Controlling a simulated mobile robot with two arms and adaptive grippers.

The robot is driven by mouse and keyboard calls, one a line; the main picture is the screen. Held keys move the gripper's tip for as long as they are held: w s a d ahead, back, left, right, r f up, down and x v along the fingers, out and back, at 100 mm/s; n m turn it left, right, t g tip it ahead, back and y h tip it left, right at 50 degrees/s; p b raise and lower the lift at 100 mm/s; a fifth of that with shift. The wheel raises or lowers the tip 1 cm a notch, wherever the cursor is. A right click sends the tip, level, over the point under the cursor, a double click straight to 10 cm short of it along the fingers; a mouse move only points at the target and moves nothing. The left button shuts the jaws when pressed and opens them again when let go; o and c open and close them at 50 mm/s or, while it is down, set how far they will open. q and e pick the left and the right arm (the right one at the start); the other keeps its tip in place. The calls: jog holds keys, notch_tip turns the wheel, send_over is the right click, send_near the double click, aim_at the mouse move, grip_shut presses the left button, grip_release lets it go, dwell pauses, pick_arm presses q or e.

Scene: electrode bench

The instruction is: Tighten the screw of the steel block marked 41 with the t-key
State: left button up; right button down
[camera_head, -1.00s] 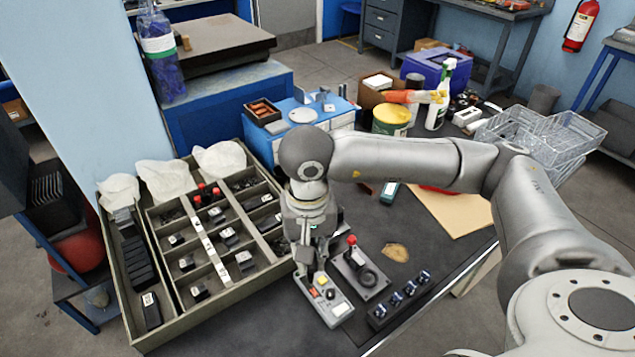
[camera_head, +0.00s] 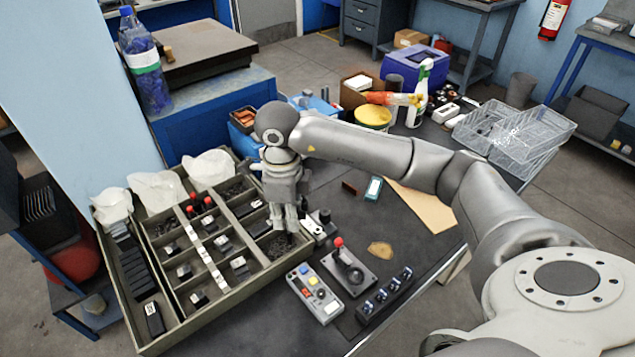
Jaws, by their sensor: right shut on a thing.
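My right gripper (camera_head: 290,222) points down at the right edge of the compartment tray (camera_head: 140,330). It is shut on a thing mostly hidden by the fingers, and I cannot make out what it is. Several small dark blocks with white labels sit in the tray, such as one block (camera_head: 222,243), another (camera_head: 239,265) and a third (camera_head: 199,298). The labels are too small to read, so I cannot tell which is marked 41. I cannot pick out the t-key. My left gripper is not in view.
A control box with coloured buttons (camera_head: 317,293), a base with a red-topped lever (camera_head: 350,270) and a dark strip with several knobs (camera_head: 384,298) stand right of the tray. White bags (camera_head: 208,168) lie at the tray's back. The dark bench top (camera_head: 420,237) has free room.

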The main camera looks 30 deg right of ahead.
jog(key=w+d+f+m+p, duration=0.15)
jog(key=d+m+p, duration=0.3)
jog(key=m, duration=1.15)
jog(key=w+d+m+p, duration=0.35)
jog(key=d+m, duration=0.25)
jog(key=m, duration=1)
jog(key=f+b, duration=0.2)
jog(key=f, duration=0.1)
jog(key=s+f+b, duration=0.1)
jog(key=f+b, duration=0.1)
jog(key=shift+a+f, duration=0.15)
jog(key=shift+f+b, duration=0.5)
jog(key=shift+f, duration=0.25)
